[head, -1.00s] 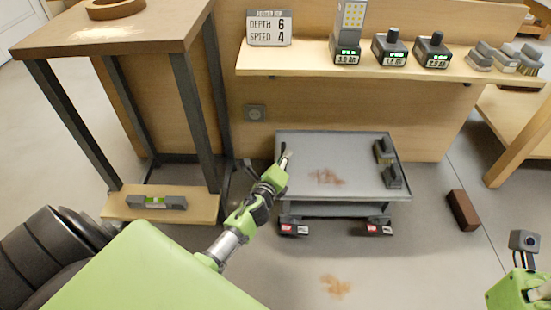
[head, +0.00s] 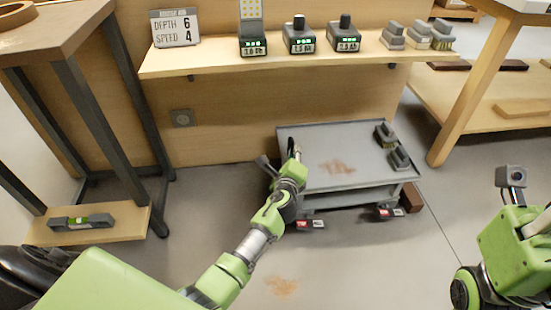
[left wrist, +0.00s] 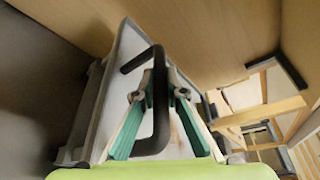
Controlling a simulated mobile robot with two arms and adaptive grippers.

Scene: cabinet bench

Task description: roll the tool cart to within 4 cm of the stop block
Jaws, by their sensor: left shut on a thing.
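The grey tool cart (head: 318,184) stands on the floor in front of the bench, a rusty patch on its top. My left gripper (head: 294,152) is at the cart's left end, shut on the dark cart handle (left wrist: 161,103), as the left wrist view shows. The brown stop block (head: 412,197) is at the cart's right end, partly hidden behind it. The two look very close in the head view; I cannot tell whether they touch. Part of my right arm shows at the right edge, but its gripper fingers do not.
Two dark tools (head: 391,146) lie on the cart's right end. A shelf (head: 205,64) with chargers runs above it. A wooden-topped stand (head: 62,32) is at left, and a table leg (head: 470,95) stands right of the cart. A brown stain (head: 281,286) marks the open floor in front.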

